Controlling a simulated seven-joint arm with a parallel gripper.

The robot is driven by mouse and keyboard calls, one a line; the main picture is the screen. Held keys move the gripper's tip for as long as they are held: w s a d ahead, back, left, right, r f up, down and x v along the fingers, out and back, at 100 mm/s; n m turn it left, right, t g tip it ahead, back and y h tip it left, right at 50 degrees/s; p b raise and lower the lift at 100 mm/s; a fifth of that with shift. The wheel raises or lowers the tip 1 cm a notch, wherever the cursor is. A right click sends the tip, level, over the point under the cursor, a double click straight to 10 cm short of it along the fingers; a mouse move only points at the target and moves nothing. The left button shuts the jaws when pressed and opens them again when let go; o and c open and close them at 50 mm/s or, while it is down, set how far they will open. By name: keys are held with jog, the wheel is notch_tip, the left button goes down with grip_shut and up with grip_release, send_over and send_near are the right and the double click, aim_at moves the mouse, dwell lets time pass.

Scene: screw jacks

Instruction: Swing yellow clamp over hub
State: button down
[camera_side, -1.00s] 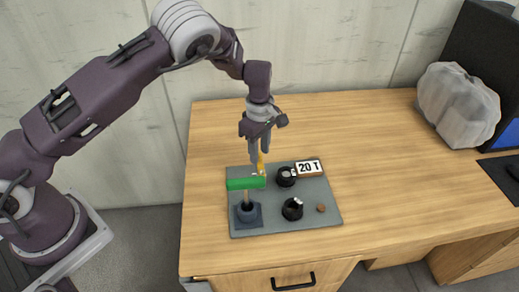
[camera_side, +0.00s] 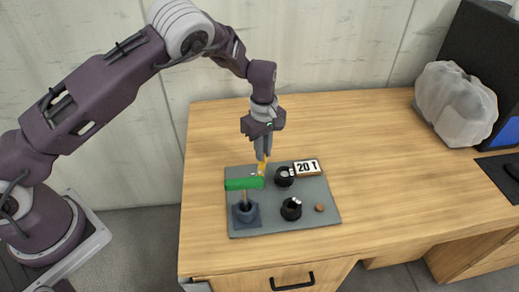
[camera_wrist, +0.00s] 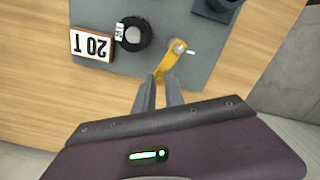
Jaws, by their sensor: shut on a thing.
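The yellow clamp (camera_wrist: 171,57) is a short bar with a metal pivot at one end. It lies over the grey plate (camera_wrist: 201,72) near the plate's edge. My gripper (camera_wrist: 158,82) is shut on the clamp's free end. In the side view my gripper (camera_side: 262,158) points down at the plate's back edge, with the yellow clamp (camera_side: 262,168) just under its fingers. A black round hub with a white tag (camera_side: 284,176) stands to the right of the clamp, apart from it. In the wrist view this hub (camera_wrist: 134,34) is left of the clamp.
A green bar (camera_side: 244,184) on a dark jack base (camera_side: 247,213) stands close in front of my gripper. A second black round piece (camera_side: 291,209), a brown disc (camera_side: 320,208) and a "20 T" sign (camera_side: 307,167) are nearby.

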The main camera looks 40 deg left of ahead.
jog(key=d+m, duration=0.1)
jog(key=m, duration=0.3)
jog(key=d+m, duration=0.2)
jog(key=m, duration=0.1)
jog(key=d+m, duration=0.2)
jog(key=m, duration=0.2)
jog(key=shift+m, duration=0.3)
jog(key=shift+s+d+m, duration=0.25)
jog(key=shift+m, duration=0.5)
jog(key=shift+s+d+m, duration=0.2)
jog(key=shift+m, duration=0.55)
jog(key=c, duration=1.4)
grip_release()
notch_tip(320, 180, up, 7)
